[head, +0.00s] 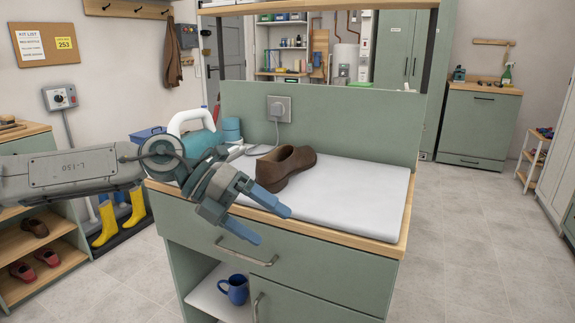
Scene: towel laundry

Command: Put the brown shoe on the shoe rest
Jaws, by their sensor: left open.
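A brown shoe (287,167) stands on the white pad (345,199) on top of the green cabinet, near its middle. My left gripper (264,221) comes in from the left and is open and empty. Its blue fingers are in front of and below the shoe in the picture, by the cabinet's front edge, apparently apart from it. I cannot tell for sure which thing is the shoe rest. A wooden shoe rack (48,271) at lower left holds another brown shoe (35,228) and red shoes (36,266). My right gripper is out of view.
A blue mug (234,289) is in the open shelf below. Yellow boots (119,217) stand at left.

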